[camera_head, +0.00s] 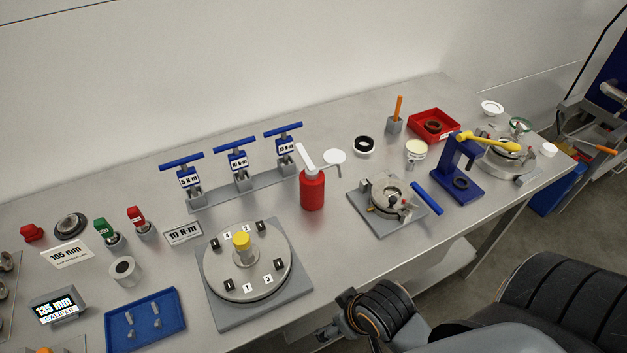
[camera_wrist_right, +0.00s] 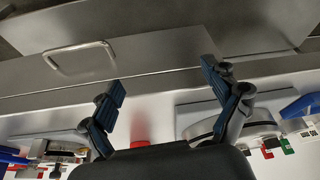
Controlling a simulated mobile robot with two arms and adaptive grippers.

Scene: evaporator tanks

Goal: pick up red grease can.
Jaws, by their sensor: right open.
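The red grease can (camera_head: 312,190) stands upright on the grey workbench, right of the round numbered plate. It has a white lever top and a thin spout. In the right wrist view a red patch (camera_wrist_right: 139,144), which looks like the can, shows beyond the fingers, partly hidden by the gripper body. My right gripper (camera_wrist_right: 162,80) is open with nothing between its fingers. In the head view its arm comes in at the lower right, and the gripper (camera_head: 328,333) is in front of the bench edge, apart from the can. My left gripper is not in view.
Left of the can are the numbered turntable (camera_head: 205,310) and a stand with several blue T-handles (camera_head: 230,196). To its right are a grey clamp fixture (camera_head: 405,225), a blue handle (camera_head: 427,198) and a blue press (camera_head: 455,185). The bench front before the can is clear.

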